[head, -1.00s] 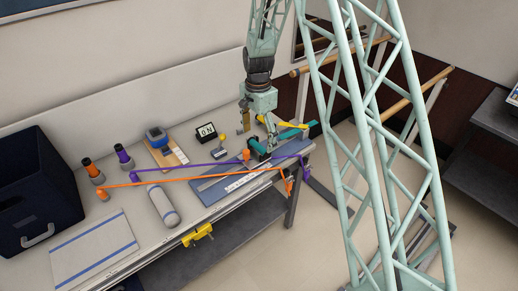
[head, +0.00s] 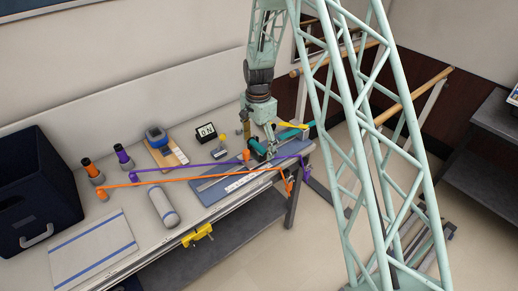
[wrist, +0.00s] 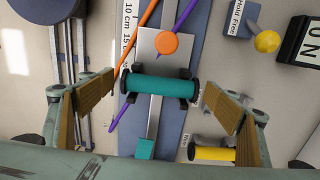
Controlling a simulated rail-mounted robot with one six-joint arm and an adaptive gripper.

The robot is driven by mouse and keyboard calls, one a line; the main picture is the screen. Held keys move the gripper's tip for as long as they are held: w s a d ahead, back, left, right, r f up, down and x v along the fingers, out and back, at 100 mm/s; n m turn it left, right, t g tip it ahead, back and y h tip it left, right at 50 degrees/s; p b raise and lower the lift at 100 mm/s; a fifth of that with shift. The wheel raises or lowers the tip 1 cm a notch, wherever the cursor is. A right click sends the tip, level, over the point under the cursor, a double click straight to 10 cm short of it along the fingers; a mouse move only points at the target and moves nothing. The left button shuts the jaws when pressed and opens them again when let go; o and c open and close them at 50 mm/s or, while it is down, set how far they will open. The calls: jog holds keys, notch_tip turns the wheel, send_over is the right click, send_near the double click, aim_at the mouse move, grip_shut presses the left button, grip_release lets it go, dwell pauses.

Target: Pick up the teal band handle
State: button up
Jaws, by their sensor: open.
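The teal band handle (wrist: 160,87) is a short cylinder with black end caps, resting across black cradle supports on a metal plate. My gripper (wrist: 157,82) is open, with one finger pad beyond each end of the handle in the wrist view. Clear gaps show there, and the handle is not gripped. In the head view, my gripper (head: 266,143) hangs over the right end of the bench, close above the teal handle (head: 257,148), which it partly hides. How far the fingertips stand above it I cannot tell.
An orange band (head: 190,179) and a purple band (head: 200,164) stretch across the bench beside the handle. An orange knob (wrist: 166,44) stands near it. A yellow handle (wrist: 214,154) lies to the lower right. A timer (head: 206,132) stands behind.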

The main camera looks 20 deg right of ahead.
aim_at(258, 146)
jog(key=shift+c, duration=0.5)
jog(key=c, duration=0.8)
jog(key=shift+r, duration=0.15)
jog(key=shift+c, duration=0.2)
jog(key=shift+r, duration=1.75)
jog(key=s+r, duration=0.1)
jog(key=s, duration=1.5)
jog(key=shift+d, duration=0.35)
jog(key=shift+r, duration=0.1)
